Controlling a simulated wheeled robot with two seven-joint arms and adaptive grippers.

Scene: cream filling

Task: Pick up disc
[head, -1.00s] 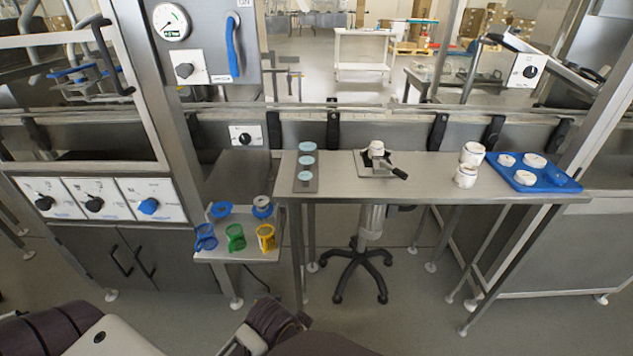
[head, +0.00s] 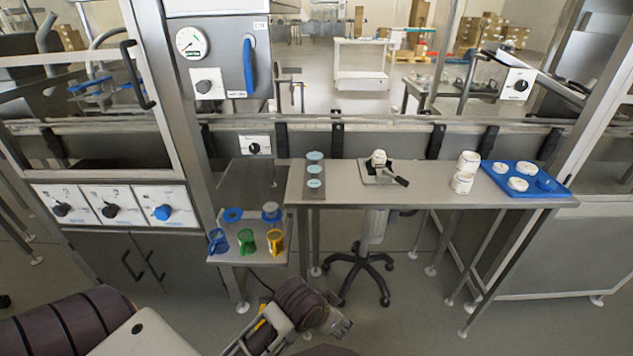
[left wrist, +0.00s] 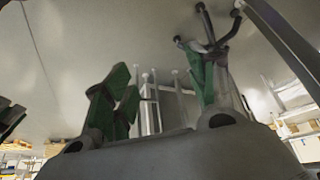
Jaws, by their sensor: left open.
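Three pale blue discs (head: 315,169) lie in a row on a grey plate (head: 316,196) at the left end of the steel table. A blue ring-like disc (head: 231,214) and a grey and blue round piece (head: 270,211) lie on the lower side shelf. My left gripper (head: 338,322) is in front of and below the table, apart from all discs. In the left wrist view its green-padded fingers (left wrist: 158,72) are spread with nothing between them. My right gripper is not in view.
Blue, green and yellow holders (head: 246,241) stand on the shelf's front. A small device with a black handle (head: 381,172), white jars (head: 463,181) and a blue tray (head: 545,189) with white lids are on the table (head: 430,185). A wheeled stool base (head: 358,266) stands below.

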